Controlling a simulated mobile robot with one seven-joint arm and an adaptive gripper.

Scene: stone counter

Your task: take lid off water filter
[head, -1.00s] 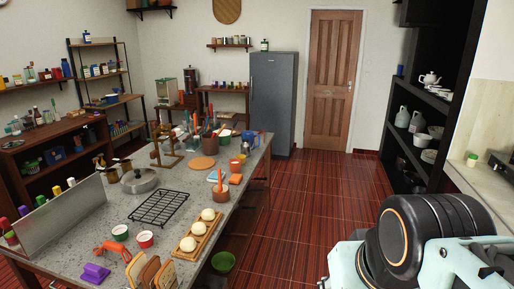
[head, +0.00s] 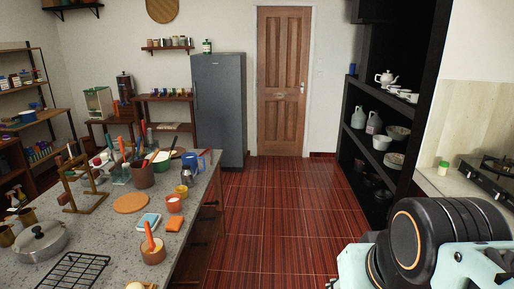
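I cannot tell for sure which thing is the water filter. A dark, upright, cylindrical container (head: 124,87) stands near the back wall, left of the fridge, and a boxy, pale greenish container (head: 98,103) stands just left of it. Both are far away and small, so their lids are not clear. A pot with a lid (head: 40,243) sits on the stone counter at the left. My arm shows at the bottom right, but my gripper's fingers are not in view.
The stone counter (head: 104,226) fills the lower left, with utensils, bowls and a black rack (head: 68,272). The tiled floor (head: 285,225) is clear up to the wooden door (head: 283,80). A grey fridge (head: 219,110) stands at the back; black shelves (head: 377,150) and a stove counter (head: 450,186) line the right.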

